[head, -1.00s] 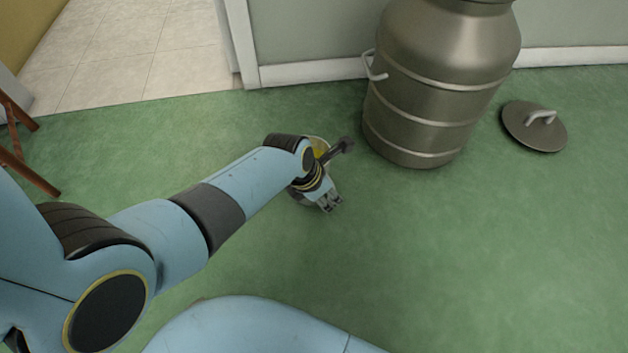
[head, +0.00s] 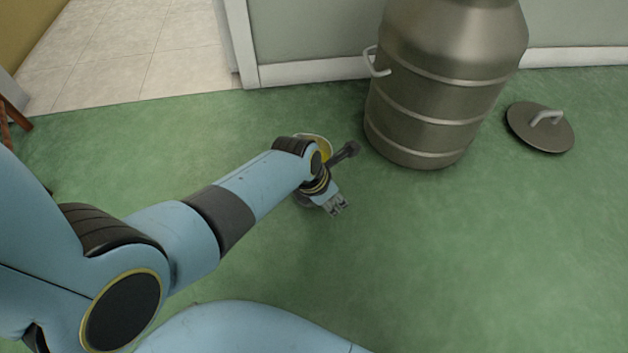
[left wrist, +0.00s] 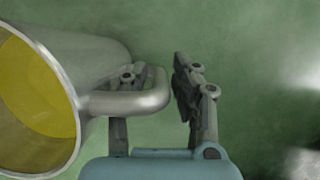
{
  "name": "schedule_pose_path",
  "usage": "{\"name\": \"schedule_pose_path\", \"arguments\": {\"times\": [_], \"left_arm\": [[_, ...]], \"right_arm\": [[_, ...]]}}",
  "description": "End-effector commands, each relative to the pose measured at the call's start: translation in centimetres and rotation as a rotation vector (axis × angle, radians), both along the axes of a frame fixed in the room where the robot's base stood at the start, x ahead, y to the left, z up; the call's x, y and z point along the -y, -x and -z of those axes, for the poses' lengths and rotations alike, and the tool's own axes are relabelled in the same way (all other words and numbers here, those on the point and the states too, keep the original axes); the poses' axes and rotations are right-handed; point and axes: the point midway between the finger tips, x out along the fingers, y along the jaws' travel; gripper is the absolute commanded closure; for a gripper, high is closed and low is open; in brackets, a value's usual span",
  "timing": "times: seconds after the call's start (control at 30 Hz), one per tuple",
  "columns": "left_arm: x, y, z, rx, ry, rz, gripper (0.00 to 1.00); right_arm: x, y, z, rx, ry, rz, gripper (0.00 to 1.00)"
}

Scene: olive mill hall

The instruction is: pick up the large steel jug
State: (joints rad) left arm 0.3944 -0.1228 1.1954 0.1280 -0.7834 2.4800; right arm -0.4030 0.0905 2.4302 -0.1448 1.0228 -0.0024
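The large steel jug (left wrist: 98,58) is at the left of the left wrist view, its mouth facing the camera and yellow liquid showing inside. Its bar handle sticks out toward my left gripper (left wrist: 158,105). The gripper is open; one finger is at the handle's loop, partly hidden behind it, and the other is to the right with a gap between. I cannot tell whether a finger touches the handle. In the head view the jug (head: 320,139) is on the green floor, mostly hidden behind my left wrist, with the left gripper (head: 337,205) at its near side. My right gripper is not in view.
A big ribbed steel drum (head: 440,95) with a side handle stands close behind and right of the jug. A round lid (head: 540,130) lies right of it. A wall with white skirting (head: 310,72) runs behind. Green floor at the right front is clear.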

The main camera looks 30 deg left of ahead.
Motion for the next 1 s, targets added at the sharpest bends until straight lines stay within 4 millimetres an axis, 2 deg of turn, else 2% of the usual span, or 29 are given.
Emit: {"name": "schedule_pose_path", "arguments": {"times": [0.2, 0.4, 1.0], "left_arm": [[0.02, -0.05, -0.05, 0.001, 0.001, 0.0, 0.73], [0.02, -0.05, -0.04, 0.001, 0.001, 0.0, 0.99], [0.0, -0.24, -0.18, 0.006, 0.0, 0.0, 1.0]], "right_arm": [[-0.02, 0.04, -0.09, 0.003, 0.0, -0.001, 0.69], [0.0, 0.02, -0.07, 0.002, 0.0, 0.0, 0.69], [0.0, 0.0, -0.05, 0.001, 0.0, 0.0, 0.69]]}}
